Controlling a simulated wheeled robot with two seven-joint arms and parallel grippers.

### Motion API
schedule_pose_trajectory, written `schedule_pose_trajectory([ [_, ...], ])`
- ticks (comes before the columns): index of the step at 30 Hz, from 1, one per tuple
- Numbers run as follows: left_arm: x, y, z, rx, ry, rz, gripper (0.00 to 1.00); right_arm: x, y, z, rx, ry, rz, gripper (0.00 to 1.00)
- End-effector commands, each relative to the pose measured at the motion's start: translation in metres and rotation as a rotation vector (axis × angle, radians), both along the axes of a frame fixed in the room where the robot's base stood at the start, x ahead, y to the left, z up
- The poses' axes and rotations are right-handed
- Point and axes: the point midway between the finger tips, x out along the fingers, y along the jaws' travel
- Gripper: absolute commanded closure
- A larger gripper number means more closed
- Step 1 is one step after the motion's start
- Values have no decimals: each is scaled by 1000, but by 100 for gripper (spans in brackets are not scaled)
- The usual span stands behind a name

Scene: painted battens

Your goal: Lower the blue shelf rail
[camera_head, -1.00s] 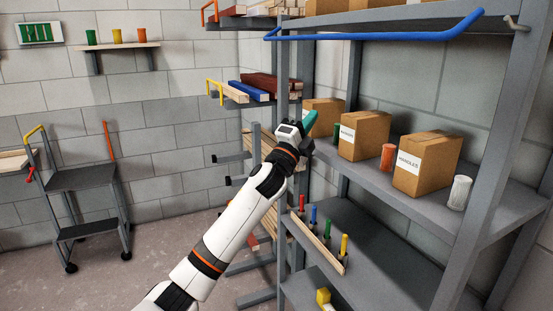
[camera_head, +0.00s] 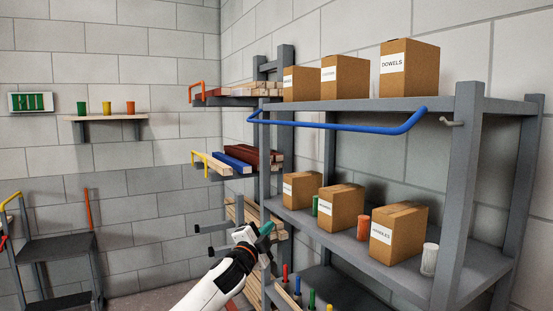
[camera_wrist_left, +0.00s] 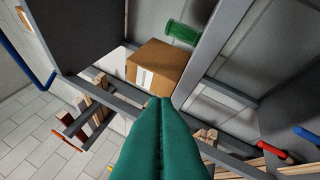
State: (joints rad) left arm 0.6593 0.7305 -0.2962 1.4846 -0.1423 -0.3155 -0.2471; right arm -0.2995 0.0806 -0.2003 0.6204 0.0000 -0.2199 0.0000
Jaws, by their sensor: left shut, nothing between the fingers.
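The blue shelf rail (camera_head: 345,127) runs along the front of the grey rack's upper shelf, with bent ends reaching back to the rack. It is raised, at about the height of that shelf's edge. A blue bar (camera_wrist_left: 20,68) at the left edge of the left wrist view looks like part of it. My left gripper (camera_head: 267,228) has teal fingers and is shut and empty, well below the rail near the rack's left post. Its fingers fill the lower middle of the left wrist view (camera_wrist_left: 160,103). My right gripper is not in view.
Cardboard boxes stand on the upper shelf (camera_head: 408,68) and the middle shelf (camera_head: 398,232). An orange cylinder (camera_head: 363,227) and a white cylinder (camera_head: 429,259) stand among the middle ones. Battens lie on arms at the left (camera_head: 232,160). Grey posts (camera_head: 462,200) frame the rack.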

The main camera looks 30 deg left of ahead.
Motion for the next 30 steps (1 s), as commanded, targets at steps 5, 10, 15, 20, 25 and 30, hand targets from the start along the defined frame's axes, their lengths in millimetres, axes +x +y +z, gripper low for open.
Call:
schedule_pose_trajectory([
  [5,-4,17,43,-256,-36,-63,100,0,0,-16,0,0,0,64],
  [10,-18,23,97,-561,-59,-209,100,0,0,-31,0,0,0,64],
  [15,-46,17,155,-822,-69,-423,100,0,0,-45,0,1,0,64],
  [20,-86,4,209,-1008,-64,-666,100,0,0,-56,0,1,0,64],
  [25,-126,-8,250,-1113,-48,-872,100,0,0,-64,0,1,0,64],
  [30,-142,-13,267,-1148,-39,-959,100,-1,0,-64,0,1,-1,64],
])
